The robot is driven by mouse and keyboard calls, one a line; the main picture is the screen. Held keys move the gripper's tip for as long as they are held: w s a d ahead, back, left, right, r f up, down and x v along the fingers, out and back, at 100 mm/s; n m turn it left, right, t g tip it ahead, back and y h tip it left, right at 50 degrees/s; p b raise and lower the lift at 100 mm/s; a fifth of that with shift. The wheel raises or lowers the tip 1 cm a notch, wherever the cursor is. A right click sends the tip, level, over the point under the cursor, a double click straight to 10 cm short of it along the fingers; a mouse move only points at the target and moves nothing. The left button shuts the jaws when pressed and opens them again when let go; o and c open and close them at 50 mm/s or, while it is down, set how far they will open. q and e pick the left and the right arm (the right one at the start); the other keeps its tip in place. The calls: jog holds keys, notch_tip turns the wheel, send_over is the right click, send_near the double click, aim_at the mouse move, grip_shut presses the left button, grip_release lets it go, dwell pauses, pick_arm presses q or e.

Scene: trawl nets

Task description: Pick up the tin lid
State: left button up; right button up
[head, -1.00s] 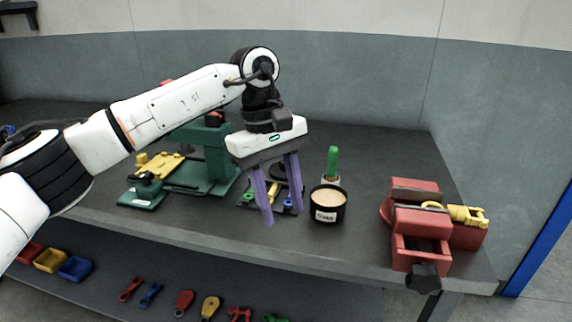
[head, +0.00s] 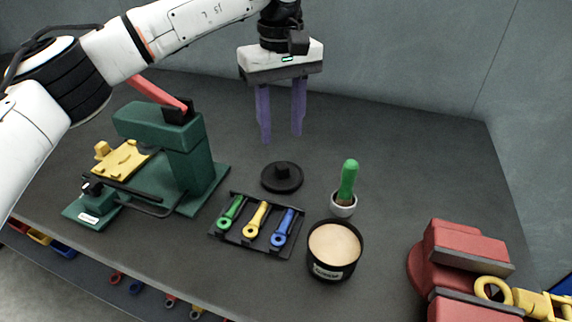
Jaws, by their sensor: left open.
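The tin lid (head: 282,179) is a round black disc with a small knob on top. It lies flat on the dark bench, behind the tool tray. The open tin (head: 334,250) is black with a white label and holds a pale cream filling; it stands to the right and in front of the lid. My left gripper (head: 281,136) is open and empty, with its two purple fingers pointing down. In the picture it is just above the lid and apart from it. My right gripper is not in view.
A rack (head: 258,226) with green, yellow and blue tools lies in front of the lid. A green-handled brush (head: 349,182) stands in a small cup (head: 343,206) to the right. A green press (head: 165,150) stands left, and a red vise (head: 462,257) right. The back right bench is clear.

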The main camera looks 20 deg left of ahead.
aim_at(282, 166)
pick_arm(q)
jog(key=f, duration=0.8)
jog(key=shift+s+d+f, duration=0.1)
jog(key=shift+s+f, duration=0.15)
jog(key=shift+s, duration=0.15)
grip_shut()
